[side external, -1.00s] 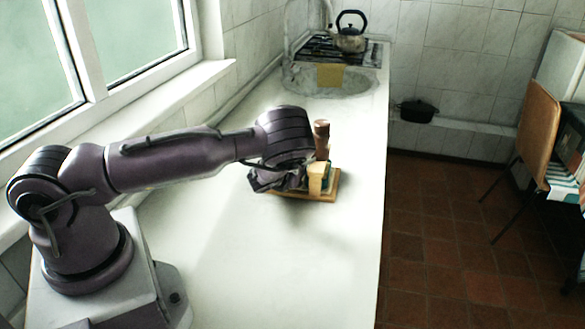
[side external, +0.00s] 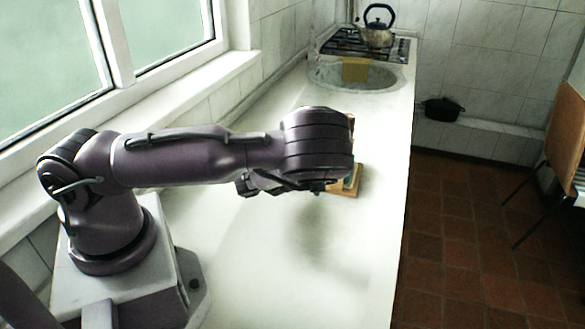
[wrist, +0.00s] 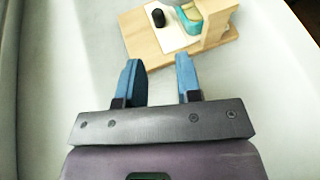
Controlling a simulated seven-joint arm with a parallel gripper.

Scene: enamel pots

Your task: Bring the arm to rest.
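My gripper (wrist: 158,60) shows in the wrist view with two blue fingers spread apart and nothing between them, so it is open. In the side view my wrist (side external: 318,145) is over the counter, and most of the gripper is hidden behind or below it. A wooden board (side external: 347,190) lies on the counter beyond it, largely covered by my wrist. The board also shows in the wrist view (wrist: 148,46), just past the fingertips and apart from them.
On the board are a small black cylinder (wrist: 158,17), a teal piece (wrist: 190,18) and a wooden block (wrist: 216,22). The white counter (side external: 250,270) is clear near my arm. A sink (side external: 375,80) and a kettle (side external: 377,34) are at the far end; a window is at left.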

